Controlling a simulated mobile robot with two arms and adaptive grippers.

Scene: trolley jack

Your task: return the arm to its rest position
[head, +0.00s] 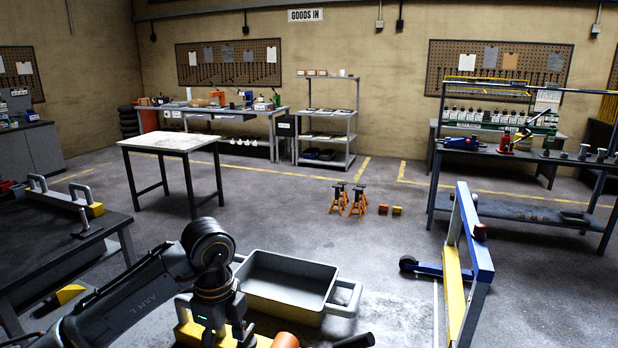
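My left arm (140,300) comes in from the lower left, with "ARM L" on its dark link. It bends at a thick dark joint (208,242), and a dark section with a small green light (212,305) lies below that, near the bottom edge. No fingers of the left gripper can be made out. My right arm and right gripper do not show. No trolley jack can be clearly identified. An orange rounded part (285,341) and a black cylinder end (355,341) are cut off by the bottom edge; I cannot tell what they belong to.
A grey tray with handles (334,296) lies close beside my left arm. A dark bench (40,240) is at left, a blue and yellow frame (472,235) at right. Orange jack stands (340,200) stand beyond on open floor. A light-topped table (170,142) stands farther back.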

